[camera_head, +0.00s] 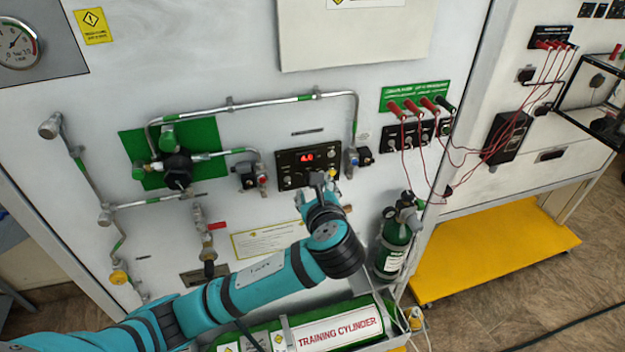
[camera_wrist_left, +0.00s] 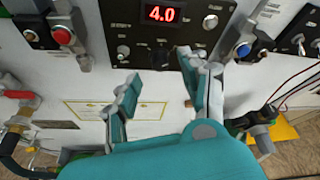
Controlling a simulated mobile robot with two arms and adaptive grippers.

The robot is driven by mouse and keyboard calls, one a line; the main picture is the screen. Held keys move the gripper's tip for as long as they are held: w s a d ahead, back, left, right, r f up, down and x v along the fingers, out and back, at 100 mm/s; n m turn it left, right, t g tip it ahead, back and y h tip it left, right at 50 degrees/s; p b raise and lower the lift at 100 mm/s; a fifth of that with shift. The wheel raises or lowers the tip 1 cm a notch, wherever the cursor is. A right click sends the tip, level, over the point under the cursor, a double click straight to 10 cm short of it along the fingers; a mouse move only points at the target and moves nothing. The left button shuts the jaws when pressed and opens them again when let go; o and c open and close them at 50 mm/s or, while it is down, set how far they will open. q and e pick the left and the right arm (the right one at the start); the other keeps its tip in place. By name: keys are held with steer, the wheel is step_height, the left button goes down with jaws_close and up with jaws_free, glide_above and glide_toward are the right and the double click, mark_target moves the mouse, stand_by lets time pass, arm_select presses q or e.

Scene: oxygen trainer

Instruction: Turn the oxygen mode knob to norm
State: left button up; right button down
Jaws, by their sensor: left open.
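The black control panel (camera_head: 297,158) has a lit red display, which reads 4.0 in the left wrist view (camera_wrist_left: 160,14). A silver knob (camera_wrist_left: 122,51) sits at the panel's lower left, left of my fingertips. A round knob (camera_wrist_left: 210,21) is at the upper right. A dark knob shape shows low in the middle, partly behind my right finger. The labels are too small to read, so I cannot tell which is the mode knob. My left gripper (camera_wrist_left: 158,68) is open, its fingers spread in front of the panel's lower edge; I cannot tell whether it touches. My right gripper is out of view.
A red-button fitting (camera_wrist_left: 61,36) stands left of the panel and a blue-knob valve (camera_wrist_left: 243,49) right of it. Metal pipes (camera_head: 260,103) frame the panel. Red cables (camera_head: 425,155) hang at right. A green cylinder (camera_head: 394,245) stands below right.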

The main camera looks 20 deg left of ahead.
arm_select(q)
steer(key=x, duration=0.3)
steer(key=shift+w, duration=0.1)
steer(key=shift+c, duration=1.3)
jaws_close()
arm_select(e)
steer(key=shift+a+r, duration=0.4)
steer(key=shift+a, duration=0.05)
